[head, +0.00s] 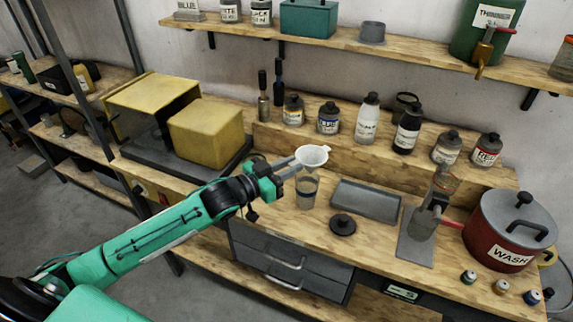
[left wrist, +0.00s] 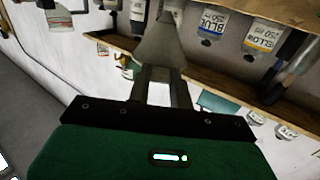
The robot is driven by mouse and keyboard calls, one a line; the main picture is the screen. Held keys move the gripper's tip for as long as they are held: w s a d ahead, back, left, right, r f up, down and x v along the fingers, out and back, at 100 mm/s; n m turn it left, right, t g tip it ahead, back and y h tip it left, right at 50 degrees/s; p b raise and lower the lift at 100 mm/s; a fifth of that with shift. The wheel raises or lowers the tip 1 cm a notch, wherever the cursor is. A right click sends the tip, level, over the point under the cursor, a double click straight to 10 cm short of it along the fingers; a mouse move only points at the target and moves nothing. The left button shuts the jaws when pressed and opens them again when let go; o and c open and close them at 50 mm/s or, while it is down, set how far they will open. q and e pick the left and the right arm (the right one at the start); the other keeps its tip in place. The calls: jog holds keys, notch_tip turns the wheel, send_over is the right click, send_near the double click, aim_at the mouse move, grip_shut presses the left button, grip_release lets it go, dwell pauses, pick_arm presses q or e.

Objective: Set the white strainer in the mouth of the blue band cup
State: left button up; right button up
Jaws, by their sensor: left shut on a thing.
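The white strainer (head: 313,156) is a funnel-like piece with a wide round rim, upright over the workbench. My left gripper (head: 286,170) is shut on its left side; in the left wrist view the two fingers (left wrist: 165,90) close on the strainer (left wrist: 160,45), seen in shadow. The blue band cup (head: 307,192) is clear and stands on the bench directly below the strainer in the head view. The strainer's narrow lower part overlaps the cup's mouth there; I cannot tell whether they touch. My right gripper is not in view.
A grey tray (head: 366,200) and a black lid (head: 342,225) lie right of the cup. A dispenser stand (head: 420,222) and a red wash pot (head: 510,232) are farther right. Several bottles (head: 366,122) line the raised shelf behind. A yellow box (head: 207,133) stands to the left.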

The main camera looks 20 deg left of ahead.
pick_arm(q)
jog(key=shift+w+a+r, duration=0.25)
jog(key=shift+w+a, duration=0.1)
jog(key=shift+a, duration=0.05)
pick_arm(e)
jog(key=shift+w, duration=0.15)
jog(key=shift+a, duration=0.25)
pick_arm(q)
notch_tip(320, 180, down, 4)
jog(key=shift+s+f+b, duration=0.1)
jog(key=shift+b, duration=0.65)
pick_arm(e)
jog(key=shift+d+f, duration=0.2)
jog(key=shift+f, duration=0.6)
pick_arm(q)
jog(key=shift+p, duration=0.3)
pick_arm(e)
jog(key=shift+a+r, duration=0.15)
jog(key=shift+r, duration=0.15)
pick_arm(q)
jog(key=shift+f, duration=0.2)
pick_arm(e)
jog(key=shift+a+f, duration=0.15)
pick_arm(q)
jog(key=shift+f+b, duration=1)
jog(key=shift+f, duration=0.55)
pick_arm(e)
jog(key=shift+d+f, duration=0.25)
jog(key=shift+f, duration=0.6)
